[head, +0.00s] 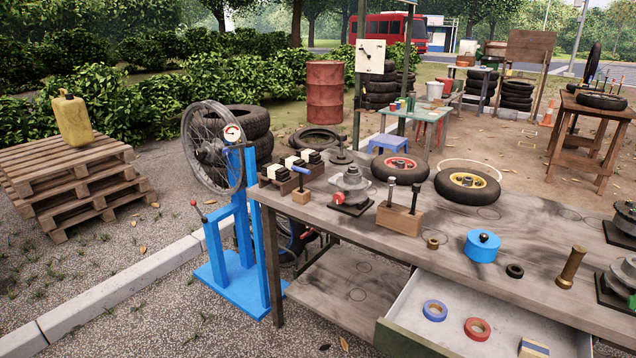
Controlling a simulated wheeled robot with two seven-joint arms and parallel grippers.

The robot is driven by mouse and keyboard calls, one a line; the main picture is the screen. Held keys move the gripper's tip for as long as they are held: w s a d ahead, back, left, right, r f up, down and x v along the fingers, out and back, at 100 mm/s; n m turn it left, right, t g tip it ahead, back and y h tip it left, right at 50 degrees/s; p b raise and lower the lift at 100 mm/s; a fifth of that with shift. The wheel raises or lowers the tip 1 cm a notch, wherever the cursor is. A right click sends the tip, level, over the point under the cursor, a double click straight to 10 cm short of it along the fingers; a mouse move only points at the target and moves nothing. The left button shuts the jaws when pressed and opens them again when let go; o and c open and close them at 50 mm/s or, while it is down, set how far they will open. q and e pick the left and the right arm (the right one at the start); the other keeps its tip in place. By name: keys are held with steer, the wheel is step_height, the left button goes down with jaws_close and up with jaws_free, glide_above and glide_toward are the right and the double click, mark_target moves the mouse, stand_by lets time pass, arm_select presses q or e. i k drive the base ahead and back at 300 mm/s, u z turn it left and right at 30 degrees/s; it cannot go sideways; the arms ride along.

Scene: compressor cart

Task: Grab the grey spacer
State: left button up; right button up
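No ring that is plainly grey stands out on the workbench (480,223). A small dark grey or black ring (514,271) lies flat on the bench near its front edge, right of the blue round tin; I cannot tell if it is the grey spacer. A small brown, bronze-like ring (433,243) stands left of the tin. Neither of my grippers is in the head view.
The blue tin (482,246) and a brass cylinder (571,267) flank the dark ring. An open drawer (404,297) below holds blue tape (435,310) and red tape (477,329).

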mark_target(352, 169)
steer(key=u, duration=0.1)
steer(key=k, duration=0.65)
steer(key=u, duration=1.4)
steer(key=i, duration=2.25)
steer(key=z, duration=0.5)
steer(key=i, duration=1.5)
steer(key=z, duration=1.1)
